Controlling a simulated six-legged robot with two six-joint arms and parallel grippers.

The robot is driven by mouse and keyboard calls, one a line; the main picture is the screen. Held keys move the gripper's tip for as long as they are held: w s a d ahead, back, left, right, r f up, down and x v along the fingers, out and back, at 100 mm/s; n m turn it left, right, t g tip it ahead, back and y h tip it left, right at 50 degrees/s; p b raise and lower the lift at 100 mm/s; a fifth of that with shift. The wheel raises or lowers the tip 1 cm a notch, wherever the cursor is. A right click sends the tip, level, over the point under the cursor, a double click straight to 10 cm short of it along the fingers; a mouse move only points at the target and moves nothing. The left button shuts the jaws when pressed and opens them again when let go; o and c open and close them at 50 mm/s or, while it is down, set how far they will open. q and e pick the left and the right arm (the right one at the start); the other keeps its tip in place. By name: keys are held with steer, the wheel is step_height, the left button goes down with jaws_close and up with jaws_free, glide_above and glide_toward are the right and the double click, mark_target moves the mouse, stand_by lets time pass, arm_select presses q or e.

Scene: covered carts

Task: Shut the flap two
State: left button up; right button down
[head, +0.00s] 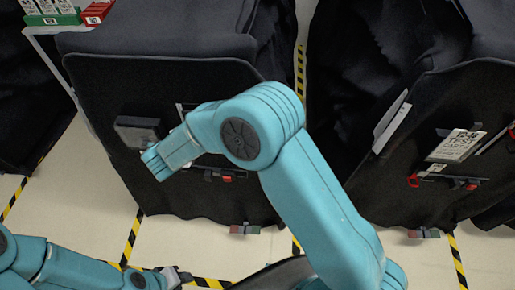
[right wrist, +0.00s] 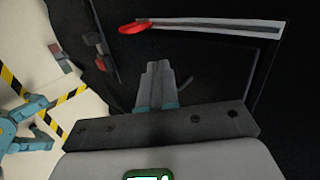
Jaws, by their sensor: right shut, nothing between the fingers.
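A black cover hangs over the cart in the middle left, and its front flap (head: 105,100) hangs down; I cannot read which flap is two. My right arm reaches across this flap from the lower right. My right gripper (right wrist: 158,66) is shut and empty in the right wrist view, its tips in front of dark cover; I cannot tell if they touch it. A white strip (right wrist: 215,27) with a red piece (right wrist: 135,28) lies beyond the tips. My left gripper (head: 180,275) is low at the left, away from the flap; its jaw opening is unclear.
Another covered cart (head: 400,70) stands at the right with a white label card (head: 457,146). Green (head: 50,12) and red (head: 97,12) boxes sit at the top left. The pale floor (head: 75,190) has yellow-black tape (head: 132,240).

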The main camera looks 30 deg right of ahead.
steer(key=shift+w, duration=0.1)
steer(key=shift+d, duration=0.1)
stand_by(0.5)
steer(key=shift+w+d, duration=0.2)
steer(key=shift+d, duration=0.4)
